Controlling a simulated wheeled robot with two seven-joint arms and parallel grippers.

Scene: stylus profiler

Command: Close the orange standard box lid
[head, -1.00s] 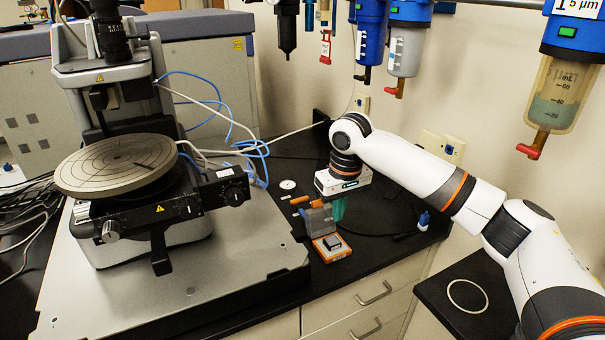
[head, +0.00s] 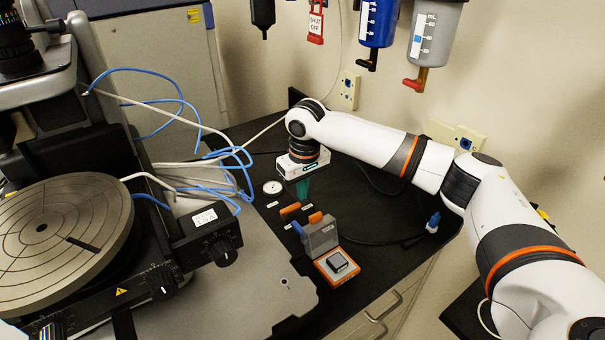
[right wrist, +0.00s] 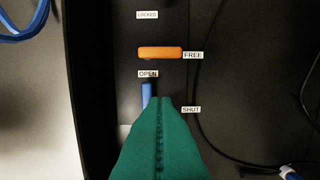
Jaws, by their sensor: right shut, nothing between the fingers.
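In the right wrist view, the shut fingertips (right wrist: 160,100) point at the bench beside a blue bar (right wrist: 147,95). The box is not visible in that view. My left gripper is not in view.
An orange bar (right wrist: 160,53) lies near small labels reading LOCKED, FREE, OPEN and SHUT. A round dial (head: 272,187) lies left of my right gripper. The profiler with its round stage (head: 60,235) fills the left. Blue and white cables run behind; a black cable crosses the bench.

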